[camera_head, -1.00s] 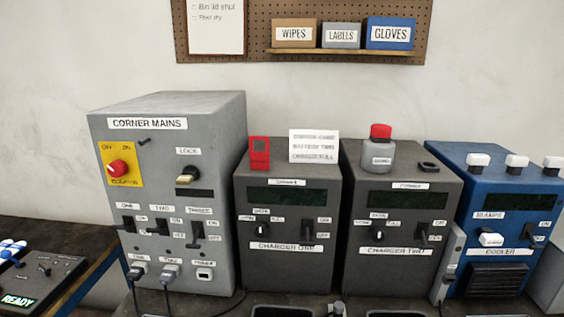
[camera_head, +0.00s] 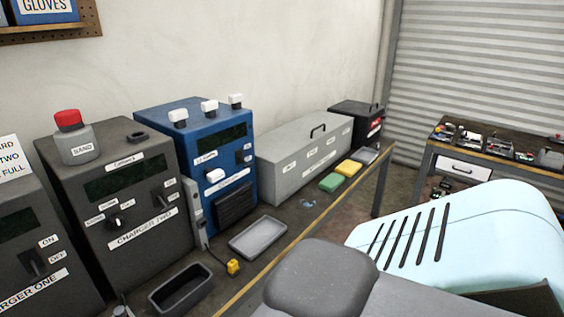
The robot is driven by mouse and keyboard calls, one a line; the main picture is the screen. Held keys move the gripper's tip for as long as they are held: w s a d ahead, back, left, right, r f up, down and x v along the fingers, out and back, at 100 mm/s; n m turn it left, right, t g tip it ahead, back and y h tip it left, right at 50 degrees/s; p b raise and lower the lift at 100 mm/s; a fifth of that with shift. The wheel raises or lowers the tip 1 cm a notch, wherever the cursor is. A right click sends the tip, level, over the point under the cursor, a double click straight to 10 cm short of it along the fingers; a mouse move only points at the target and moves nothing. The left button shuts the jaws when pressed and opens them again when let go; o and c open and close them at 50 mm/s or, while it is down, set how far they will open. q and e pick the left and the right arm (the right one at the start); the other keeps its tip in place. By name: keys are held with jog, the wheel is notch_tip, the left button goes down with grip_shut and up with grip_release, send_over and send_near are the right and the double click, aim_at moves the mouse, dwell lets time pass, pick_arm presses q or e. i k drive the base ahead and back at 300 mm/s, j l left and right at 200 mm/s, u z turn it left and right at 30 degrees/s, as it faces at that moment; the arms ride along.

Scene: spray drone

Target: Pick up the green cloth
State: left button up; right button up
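A folded green cloth (camera_head: 331,182) lies on the workbench in front of the long grey box. A yellow cloth (camera_head: 349,168) lies just behind it, towards the right. Both look flat and uncovered. Neither of my grippers shows in the head view, so how they stand cannot be seen.
The workbench (camera_head: 305,221) carries charger two (camera_head: 128,200), the blue cooler (camera_head: 203,160), the long grey box (camera_head: 305,155), a grey tray (camera_head: 257,237) and a black tray (camera_head: 181,288). A yellow connector (camera_head: 233,267) lies near the front edge. A second table (camera_head: 492,160) stands at the right.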

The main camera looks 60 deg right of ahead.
aim_at(330, 183)
jog(key=z, duration=2.25)
